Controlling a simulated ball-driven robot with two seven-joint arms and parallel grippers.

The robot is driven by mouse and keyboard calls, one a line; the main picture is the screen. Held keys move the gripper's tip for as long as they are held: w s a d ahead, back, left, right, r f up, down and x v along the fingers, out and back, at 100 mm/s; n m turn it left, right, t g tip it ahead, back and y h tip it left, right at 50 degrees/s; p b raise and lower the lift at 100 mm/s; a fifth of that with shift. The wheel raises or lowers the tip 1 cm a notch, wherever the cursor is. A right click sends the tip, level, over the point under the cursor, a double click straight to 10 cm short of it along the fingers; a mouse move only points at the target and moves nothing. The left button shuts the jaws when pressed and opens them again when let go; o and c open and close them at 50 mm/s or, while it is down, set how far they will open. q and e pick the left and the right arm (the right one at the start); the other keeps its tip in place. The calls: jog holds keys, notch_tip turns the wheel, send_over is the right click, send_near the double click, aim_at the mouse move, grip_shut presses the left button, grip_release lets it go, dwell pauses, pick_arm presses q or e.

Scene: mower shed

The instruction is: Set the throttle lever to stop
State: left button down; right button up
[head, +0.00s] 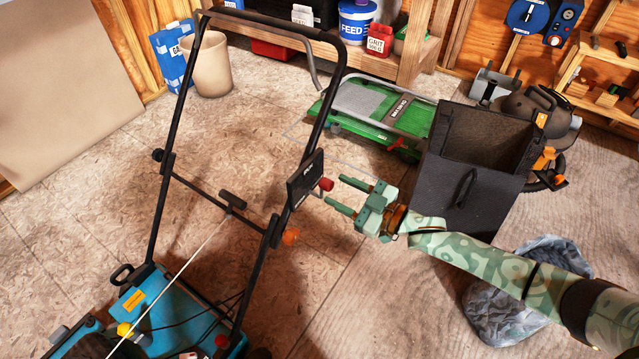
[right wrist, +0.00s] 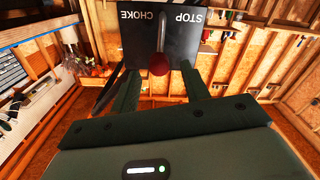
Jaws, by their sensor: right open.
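The throttle lever's red knob (head: 326,184) sticks out from a dark control plate (head: 304,180) on the right side of the mower's handlebar (head: 335,85). In the right wrist view the knob (right wrist: 159,64) is at the middle of the plate (right wrist: 138,42), between the upside-down words CHOKE on the left and STOP on the right. My right gripper (head: 333,190) is open and empty, its two fingers pointing at the plate. In the right wrist view the knob shows between the fingertips, with gaps on both sides. My left gripper is out of view.
The blue mower deck (head: 165,315) is at lower left, with a pull-cord handle (head: 232,200) on the crossbar and an orange knob (head: 291,237) below the plate. A black grass box (head: 470,190) stands right of my gripper. A green machine (head: 375,115) lies behind.

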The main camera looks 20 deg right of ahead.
aim_at(333, 187)
jog(key=b+x, duration=0.1)
jog(key=x, duration=0.3)
jog(key=shift+w+a+f, duration=0.2)
jog(key=shift+w+a, duration=0.05)
jog(key=shift+w, duration=0.05)
jog(key=shift+w+a+r, duration=0.2)
jog(key=shift+w+a, duration=0.1)
jog(key=shift+w, duration=0.15)
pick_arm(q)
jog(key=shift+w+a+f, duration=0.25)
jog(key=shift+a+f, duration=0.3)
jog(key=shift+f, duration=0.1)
pick_arm(e)
jog(key=c, duration=1)
